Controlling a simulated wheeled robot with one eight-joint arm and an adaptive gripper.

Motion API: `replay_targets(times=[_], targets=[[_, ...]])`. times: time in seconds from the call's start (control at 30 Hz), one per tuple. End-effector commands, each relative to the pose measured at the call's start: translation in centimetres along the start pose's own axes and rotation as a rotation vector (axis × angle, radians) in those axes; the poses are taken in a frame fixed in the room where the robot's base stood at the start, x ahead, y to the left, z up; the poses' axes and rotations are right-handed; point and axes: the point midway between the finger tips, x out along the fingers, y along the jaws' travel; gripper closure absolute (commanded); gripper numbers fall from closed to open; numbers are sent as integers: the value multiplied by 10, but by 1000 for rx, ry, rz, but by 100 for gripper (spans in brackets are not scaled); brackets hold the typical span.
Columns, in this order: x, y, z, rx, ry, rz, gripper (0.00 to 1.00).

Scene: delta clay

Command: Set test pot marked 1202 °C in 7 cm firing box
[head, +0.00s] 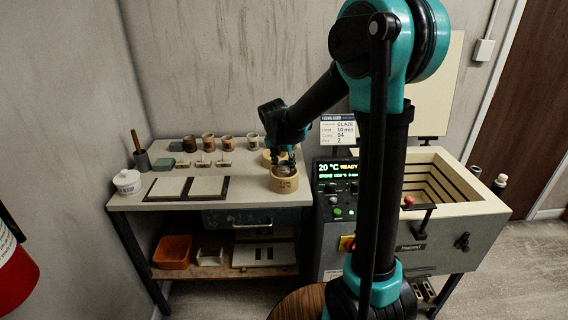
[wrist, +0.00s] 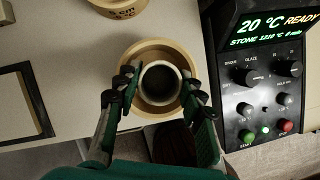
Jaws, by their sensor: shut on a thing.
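My gripper (head: 284,160) points down at the front right of the table, over a round tan firing box (head: 284,188). In the wrist view my gripper (wrist: 159,92) is shut on a small pale-rimmed test pot (wrist: 160,80), one finger on each side. The pot is upright and within the ring of the box (wrist: 158,46), slightly right of its centre. Whether it touches the box floor is hidden. The box's front marking seems to read 7 cm in the head view. The pot's temperature mark is not visible.
A second tan box (wrist: 118,8) stands just behind. Several small pots (head: 208,141) line the table's back, with small pale stands before them. Two framed tiles (head: 207,187) and a white lidded jar (head: 127,182) are left. The control panel (head: 337,190) and open kiln (head: 455,205) are right.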

Motion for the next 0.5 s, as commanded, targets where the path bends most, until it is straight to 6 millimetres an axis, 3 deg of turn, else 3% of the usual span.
replay_targets(times=[0.37, 0.4, 0.5], targets=[[8, 0, -3, 0, 0, 0, 85], [8, 0, -3, 0, 0, 0, 60], [8, 0, -3, 0, 0, 0, 48]])
